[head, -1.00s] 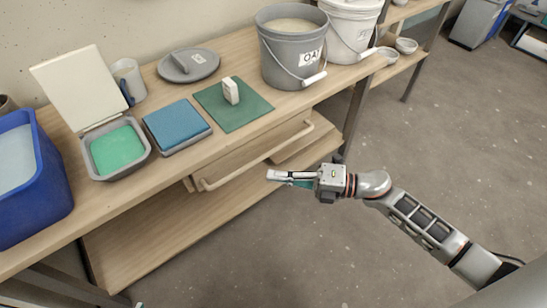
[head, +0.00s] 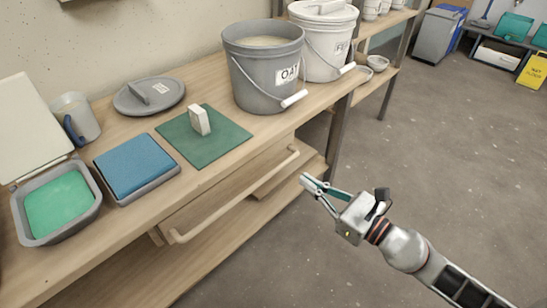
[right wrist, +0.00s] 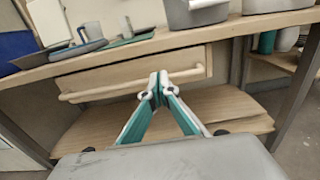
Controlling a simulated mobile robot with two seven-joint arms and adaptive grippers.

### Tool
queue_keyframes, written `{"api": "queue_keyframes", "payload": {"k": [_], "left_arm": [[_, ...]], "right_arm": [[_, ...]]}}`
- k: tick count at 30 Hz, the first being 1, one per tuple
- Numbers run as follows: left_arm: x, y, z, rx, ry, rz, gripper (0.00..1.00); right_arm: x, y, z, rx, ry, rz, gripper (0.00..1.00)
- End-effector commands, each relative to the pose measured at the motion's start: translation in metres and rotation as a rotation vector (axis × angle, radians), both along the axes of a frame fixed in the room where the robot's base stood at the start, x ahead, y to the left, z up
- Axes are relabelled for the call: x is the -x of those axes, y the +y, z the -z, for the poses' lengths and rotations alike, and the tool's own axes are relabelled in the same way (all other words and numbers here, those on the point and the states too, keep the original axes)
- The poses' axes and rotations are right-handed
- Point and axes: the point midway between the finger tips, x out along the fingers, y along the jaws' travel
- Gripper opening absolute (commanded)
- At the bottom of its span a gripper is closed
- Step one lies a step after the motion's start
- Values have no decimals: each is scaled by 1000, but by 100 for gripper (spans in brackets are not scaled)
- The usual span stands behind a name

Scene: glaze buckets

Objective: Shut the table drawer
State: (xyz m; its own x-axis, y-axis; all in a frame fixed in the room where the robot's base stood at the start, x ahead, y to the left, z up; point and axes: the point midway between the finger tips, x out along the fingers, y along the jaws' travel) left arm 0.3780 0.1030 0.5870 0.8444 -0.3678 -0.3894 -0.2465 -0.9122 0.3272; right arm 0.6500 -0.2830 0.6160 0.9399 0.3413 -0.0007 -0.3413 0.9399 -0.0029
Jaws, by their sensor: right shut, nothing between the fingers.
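The wooden table drawer (head: 222,193) hangs under the tabletop and seems to stick out a little past its front edge; I cannot tell how far. Its pale bar handle (head: 235,200) runs along the front. The drawer front (right wrist: 130,72) and handle (right wrist: 95,94) face me in the right wrist view. My right gripper (head: 306,181) is shut and empty, in front of the drawer near the handle's right end and apparently apart from it. In the right wrist view its fingertips (right wrist: 158,80) overlap the handle's line, right of the middle. My left gripper is not in view.
The tabletop carries a grey bucket (head: 262,75), a white bucket (head: 322,50), a green mat (head: 220,146), a blue pad (head: 135,165) and a green-filled tray (head: 60,205). A lower shelf (head: 130,280) lies beneath the drawer. The floor (head: 430,150) at right is open.

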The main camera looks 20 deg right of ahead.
Motion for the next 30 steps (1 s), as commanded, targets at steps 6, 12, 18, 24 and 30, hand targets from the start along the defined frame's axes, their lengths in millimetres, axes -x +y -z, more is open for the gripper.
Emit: {"api": "queue_keyframes", "payload": {"k": [6, 12, 18, 24, 30], "left_arm": [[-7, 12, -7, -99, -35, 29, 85], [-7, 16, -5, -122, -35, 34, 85], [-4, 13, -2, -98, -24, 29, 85], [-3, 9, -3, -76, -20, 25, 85], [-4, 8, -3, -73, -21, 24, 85]], "right_arm": [[-44, 15, -8, -5, -11, 2, 0], [-78, 29, -4, -6, -4, 0, 0], [-102, 38, 1, -4, 3, -1, 0], [-112, 41, -1, -4, 0, -1, 0], [-113, 41, -1, -3, 0, -1, 0]]}}
